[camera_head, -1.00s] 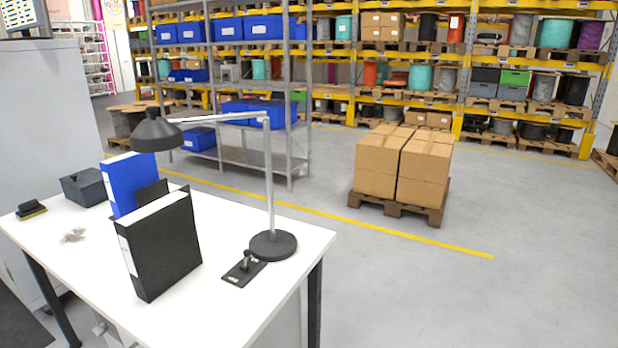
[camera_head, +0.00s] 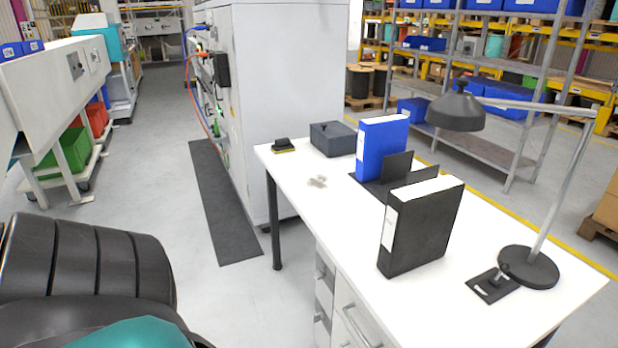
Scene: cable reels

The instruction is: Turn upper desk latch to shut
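The white desk (camera_head: 310,215) stands at the centre right. Under its top, at the front, is a grey-white drawer unit (camera_head: 330,300) with small metal fittings one above the other. The upper metal fitting (camera_head: 321,273) and the lower metal fitting (camera_head: 320,316) sit on its left face. A longer bar handle (camera_head: 352,324) is to their right. I cannot tell which of these is a latch, or its turn position. A small black plate with a lever (camera_head: 493,284) lies on the desk top by the lamp. Neither of my grippers is in view.
The desk top holds a black binder (camera_head: 420,228), a blue binder (camera_head: 380,148), a grey box (camera_head: 333,139) and a desk lamp (camera_head: 528,266). A tall grey cabinet (camera_head: 290,100) stands behind. A black ribbed shape (camera_head: 85,265) fills the lower left. Floor between is clear.

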